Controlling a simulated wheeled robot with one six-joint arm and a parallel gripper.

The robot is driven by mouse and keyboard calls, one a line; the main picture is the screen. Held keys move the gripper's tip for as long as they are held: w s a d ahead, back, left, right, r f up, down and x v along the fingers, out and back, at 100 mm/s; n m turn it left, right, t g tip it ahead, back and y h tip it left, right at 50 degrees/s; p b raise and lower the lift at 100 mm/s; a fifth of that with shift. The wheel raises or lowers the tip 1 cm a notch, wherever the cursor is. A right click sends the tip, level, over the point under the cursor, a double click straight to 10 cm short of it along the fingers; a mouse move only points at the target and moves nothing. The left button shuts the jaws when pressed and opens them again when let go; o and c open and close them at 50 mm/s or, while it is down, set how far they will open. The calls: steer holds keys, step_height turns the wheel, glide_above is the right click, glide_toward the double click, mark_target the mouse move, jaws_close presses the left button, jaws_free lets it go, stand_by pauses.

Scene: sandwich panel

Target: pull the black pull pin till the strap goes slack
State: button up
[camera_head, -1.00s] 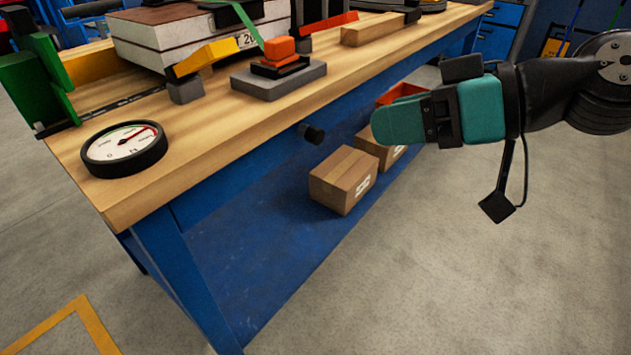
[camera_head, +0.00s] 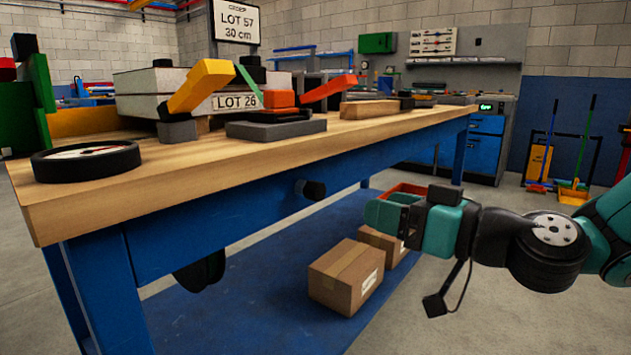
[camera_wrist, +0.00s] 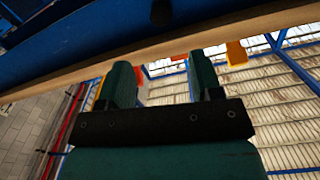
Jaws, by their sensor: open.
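A black cylindrical knob (camera_head: 312,189) sticks out of the blue front rail of the bench; it looks like the pull pin, but I cannot be sure. It also shows in the wrist view (camera_wrist: 161,12). A green strap (camera_head: 245,82) runs over the white panel stack (camera_head: 150,90) on the bench, near an orange block (camera_head: 274,98) and a yellow lever (camera_head: 200,86). My gripper (camera_head: 380,216) is in front of the bench, right of the knob and apart from it. In the wrist view my gripper (camera_wrist: 163,80) has two teal fingers spread with nothing between them.
The wooden bench top (camera_head: 200,160) overhangs the blue rail. A round gauge (camera_head: 86,160) lies at its near left corner. The floor at right (camera_head: 560,325) is clear.

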mark_target(321, 192)
steer(key=p+x, duration=0.1)
steer(key=x, duration=1.2)
steer(key=shift+a+f+p, duration=0.1)
steer(key=shift+p, duration=0.3)
